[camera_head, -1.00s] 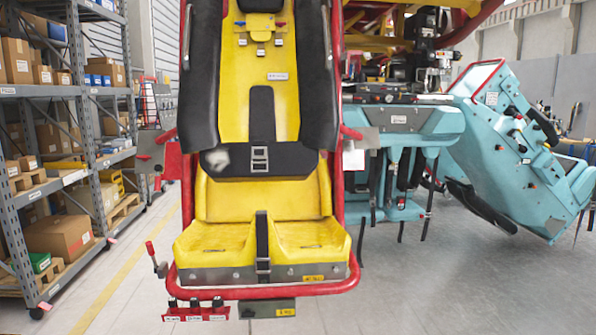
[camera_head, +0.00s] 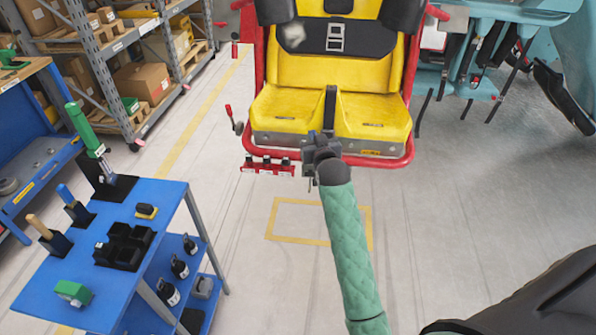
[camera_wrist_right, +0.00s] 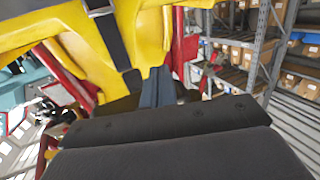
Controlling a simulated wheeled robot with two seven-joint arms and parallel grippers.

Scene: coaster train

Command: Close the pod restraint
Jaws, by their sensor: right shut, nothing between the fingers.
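The yellow pod seat (camera_head: 372,108) with its red tube frame stands at the top of the head view. Its upper part is cut off. Long black pads show at both sides of the backrest, the left one (camera_head: 276,10) and the right one (camera_head: 403,14). I cannot tell how the restraint is set. A black strap (camera_head: 330,103) runs down the seat's middle. My right gripper (camera_head: 318,140) is shut and empty at the seat's front edge, near the strap; contact is unclear. In the right wrist view its fingers (camera_wrist_right: 158,87) point at the yellow seat. My left gripper is out of view.
A blue tool cart (camera_head: 60,285) stands at the lower left, with a black tray (camera_head: 124,246) on it. Shelving with boxes (camera_head: 145,82) is behind.

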